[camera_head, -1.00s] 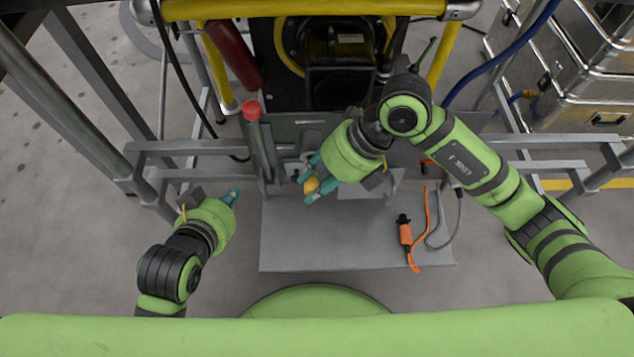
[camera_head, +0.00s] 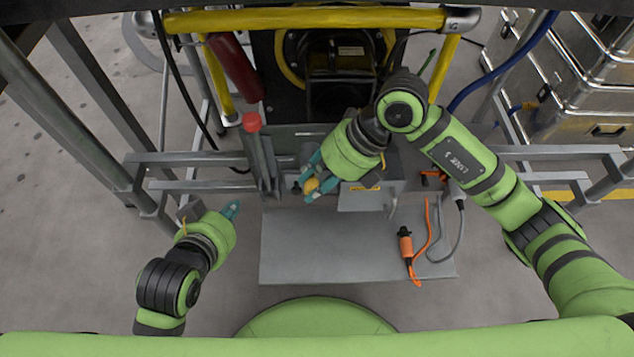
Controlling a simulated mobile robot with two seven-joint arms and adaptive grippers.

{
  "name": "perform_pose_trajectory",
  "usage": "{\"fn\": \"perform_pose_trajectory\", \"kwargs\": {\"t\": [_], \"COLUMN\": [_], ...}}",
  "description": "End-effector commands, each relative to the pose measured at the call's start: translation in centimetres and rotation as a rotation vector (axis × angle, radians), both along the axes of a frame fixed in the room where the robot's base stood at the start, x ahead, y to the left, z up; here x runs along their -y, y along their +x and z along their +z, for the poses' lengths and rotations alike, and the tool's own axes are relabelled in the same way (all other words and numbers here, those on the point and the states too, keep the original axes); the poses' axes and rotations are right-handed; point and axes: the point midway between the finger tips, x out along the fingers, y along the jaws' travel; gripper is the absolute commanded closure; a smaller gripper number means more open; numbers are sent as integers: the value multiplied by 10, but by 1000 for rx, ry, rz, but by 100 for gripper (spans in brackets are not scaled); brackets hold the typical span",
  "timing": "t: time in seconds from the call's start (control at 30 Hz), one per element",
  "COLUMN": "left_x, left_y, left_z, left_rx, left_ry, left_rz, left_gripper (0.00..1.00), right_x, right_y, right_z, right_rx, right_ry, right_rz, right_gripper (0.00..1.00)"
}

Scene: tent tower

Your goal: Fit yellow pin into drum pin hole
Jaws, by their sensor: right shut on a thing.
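The yellow pin (camera_head: 311,186) shows between the teal fingertips of my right gripper (camera_head: 310,183). The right gripper is shut on it, just right of the grey upright post with the red cap. A small dark fitting (camera_head: 296,187) lies close to the pin's left side; I cannot tell whether the pin touches it. The drum pin hole cannot be made out, and the gripper hides part of that area. My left gripper (camera_head: 232,209) is off the shelf's left edge, its teal fingertips close together; whether it is open is unclear.
The red-capped post (camera_head: 252,122) stands just left of the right gripper. A grey shelf (camera_head: 310,245) lies in front, mostly bare. An orange tool (camera_head: 406,245) with a cable rests on its right part. Grey rails (camera_head: 200,158) run across. Metal cases (camera_head: 590,90) stand at far right.

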Motion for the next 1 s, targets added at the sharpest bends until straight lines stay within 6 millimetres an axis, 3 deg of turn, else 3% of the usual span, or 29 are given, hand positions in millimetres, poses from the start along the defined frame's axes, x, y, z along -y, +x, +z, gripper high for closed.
{"fn": "perform_pose_trajectory", "kwargs": {"t": [0.37,0.4,0.43,0.77,1.0], "left_x": [0,0,0,0,0], "left_y": [0,0,0,0,0], "left_z": [-2,-2,-2,-2,-2], "left_rx": [0,0,0,0,0], "left_ry": [0,0,0,0,0], "left_rz": [0,0,0,0,0], "left_gripper": [100,100,100,100,100], "right_x": [0,0,0,0,16], "right_y": [9,9,9,9,11], "right_z": [0,0,0,0,25], "right_rx": [1,1,1,0,4], "right_ry": [1,1,1,0,0], "right_rz": [0,0,0,0,-1], "right_gripper": [100,53,42,42,42]}}
